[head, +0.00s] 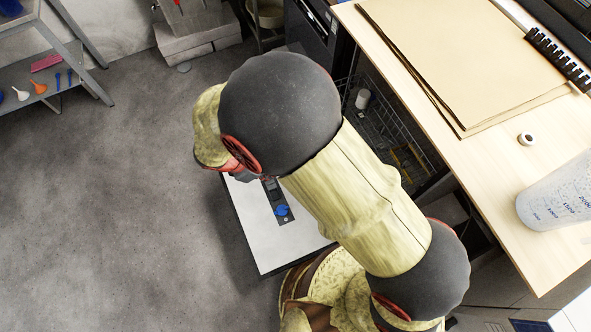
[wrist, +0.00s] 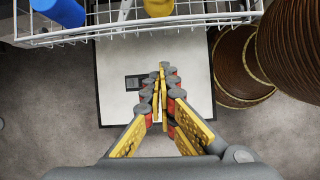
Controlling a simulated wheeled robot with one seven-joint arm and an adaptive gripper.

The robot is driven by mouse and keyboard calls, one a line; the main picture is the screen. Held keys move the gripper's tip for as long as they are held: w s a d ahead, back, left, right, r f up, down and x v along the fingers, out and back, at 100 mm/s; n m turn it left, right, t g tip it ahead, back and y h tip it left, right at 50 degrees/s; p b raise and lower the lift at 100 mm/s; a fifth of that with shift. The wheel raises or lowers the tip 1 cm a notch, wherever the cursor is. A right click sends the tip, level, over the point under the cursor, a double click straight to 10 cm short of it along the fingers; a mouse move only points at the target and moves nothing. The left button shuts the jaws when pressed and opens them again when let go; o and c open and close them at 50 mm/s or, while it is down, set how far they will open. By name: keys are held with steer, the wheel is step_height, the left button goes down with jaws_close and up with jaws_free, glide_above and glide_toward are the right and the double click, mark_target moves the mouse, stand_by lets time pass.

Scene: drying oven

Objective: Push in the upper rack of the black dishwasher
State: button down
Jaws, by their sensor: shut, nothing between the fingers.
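The black dishwasher (head: 314,32) stands under the counter with its door (head: 243,207) folded down, pale inner face up. In the head view a wire rack (head: 388,113) with a white cup shows in its opening, partly behind my arm; I cannot tell which level it is. In the wrist view a white wire rack (wrist: 75,38) crosses the top, holding a blue item (wrist: 62,10) and a yellow item (wrist: 158,6). My gripper (wrist: 163,72) is shut and empty over the door, its tips just below the rack's front edge in the picture. Contact cannot be told. My arm hides the gripper in the head view.
The wooden counter (head: 510,165) at right carries folders (head: 450,50), a small white roll (head: 526,139) and a measuring beaker (head: 560,195). A metal shelf (head: 45,85) stands at upper left. Grey boxes (head: 195,35) sit at the back. The floor at left is clear.

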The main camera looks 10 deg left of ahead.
steer(key=w+d+f+b, duration=0.4)
steer(key=d+f+b, duration=0.1)
steer(key=d+f, duration=0.2)
steer(key=shift+d+f, duration=0.15)
steer(key=shift+f, duration=0.45)
steer(key=w+d+p, duration=0.1)
steer(key=w+d, duration=0.5)
steer(key=d, duration=0.4)
steer(key=w+d+p, duration=0.1)
steer(key=w+d, duration=0.6)
steer(key=d, duration=0.4)
steer(key=w+d+p, duration=0.1)
steer(key=w+d, duration=0.5)
steer(key=d, duration=0.4)
steer(key=shift+w+d+p, duration=0.25)
steer(key=shift+d+p, duration=0.1)
steer(key=shift+n, duration=0.3)
